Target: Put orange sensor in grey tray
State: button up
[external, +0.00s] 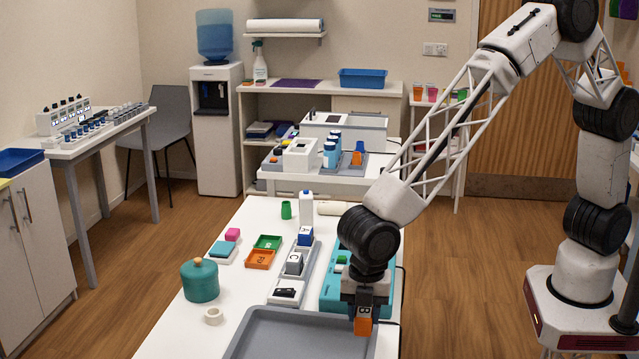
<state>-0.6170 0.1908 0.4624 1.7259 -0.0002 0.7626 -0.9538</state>
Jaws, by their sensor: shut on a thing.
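My gripper (365,298) hangs pointing down near the front right of the white table. It is shut on the orange sensor (362,327), a small orange block showing below the fingers. The grey tray (256,325) is a wide shallow tray at the front of the table, cut off by the bottom picture edge. The sensor appears in front of or over the tray's back right corner. Its exact height above the tray cannot be told.
A teal case (330,297) lies just behind my gripper. A narrow grey rack (308,270) with several modules stands left of it. A teal lidded pot (200,280), a white tape roll (213,316), an orange dish (260,260) and a green dish (268,242) stand farther left.

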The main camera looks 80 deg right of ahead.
jog(key=shift+w+a+f, duration=0.15)
jog(key=shift+w+a, duration=0.65)
jog(key=shift+w, duration=0.35)
jog(key=shift+w+a+f, duration=0.1)
jog(key=shift+w+a, duration=0.75)
jog(key=shift+w, duration=0.35)
jog(key=shift+w+a+f, duration=0.15)
jog(key=shift+w+a, duration=0.65)
jog(key=shift+w, duration=0.35)
jog(key=shift+f, duration=0.15)
jog(key=shift+f, duration=1.6)
jog(key=o, duration=1)
jog(key=shift+f, duration=0.15)
jog(key=shift+c, duration=0.2)
notch_tip(320, 180, up, 12)
jog(key=shift+d, duration=0.1)
